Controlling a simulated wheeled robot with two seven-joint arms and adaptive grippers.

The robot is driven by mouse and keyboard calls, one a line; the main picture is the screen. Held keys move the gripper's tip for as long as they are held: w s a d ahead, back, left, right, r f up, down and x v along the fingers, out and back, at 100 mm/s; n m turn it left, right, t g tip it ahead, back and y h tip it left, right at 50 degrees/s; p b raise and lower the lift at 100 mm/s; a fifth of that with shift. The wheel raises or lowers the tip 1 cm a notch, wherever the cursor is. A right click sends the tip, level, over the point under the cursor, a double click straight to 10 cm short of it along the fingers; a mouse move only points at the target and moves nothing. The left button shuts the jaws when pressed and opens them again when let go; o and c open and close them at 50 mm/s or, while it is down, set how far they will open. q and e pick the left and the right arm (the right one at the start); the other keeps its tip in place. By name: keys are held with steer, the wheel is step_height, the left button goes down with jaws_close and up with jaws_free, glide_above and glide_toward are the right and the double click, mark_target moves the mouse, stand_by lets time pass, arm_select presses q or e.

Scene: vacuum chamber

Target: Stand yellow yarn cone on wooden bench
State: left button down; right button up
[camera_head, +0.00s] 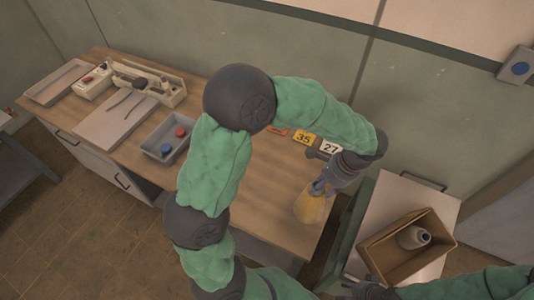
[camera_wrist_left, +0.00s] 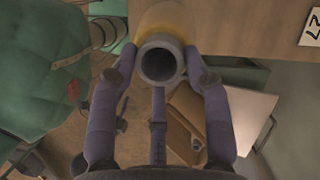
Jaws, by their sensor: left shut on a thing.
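The yellow yarn cone (camera_head: 311,207) is at the right end of the wooden bench (camera_head: 270,165), narrow grey tip up. My left gripper (camera_head: 318,186) is shut on its tip from above. In the left wrist view the fingers (camera_wrist_left: 160,62) stand on either side of the hollow grey tip, with the yellow body (camera_wrist_left: 168,18) beyond it, overlapping the bench edge. I cannot tell whether the cone's base touches the bench top. My right gripper (camera_head: 368,290) is low at the bottom edge, partly cut off, and its fingers are unclear.
Number cards (camera_head: 304,138) lie behind the cone. A grey bin (camera_head: 168,140) with red and blue items and several trays stand left. Right of the bench, a cart (camera_head: 385,205) carries an open cardboard box (camera_head: 385,262) with a pale cone (camera_head: 413,238) inside.

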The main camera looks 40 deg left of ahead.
arm_select(q)
steer(key=w+a+f, duration=0.3)
steer(key=a+f, duration=0.3)
steer(key=w+a+f, duration=0.2)
steer(key=a+f, duration=0.4)
steer(key=shift+w+f, duration=0.4)
steer(key=shift+a, duration=0.1)
steer(key=c, duration=0.6)
jaws_free()
steer(key=shift+f, duration=0.1)
steer(key=v, duration=1.2)
steer(key=shift+s+p, duration=0.1)
steer(key=shift+p, duration=0.2)
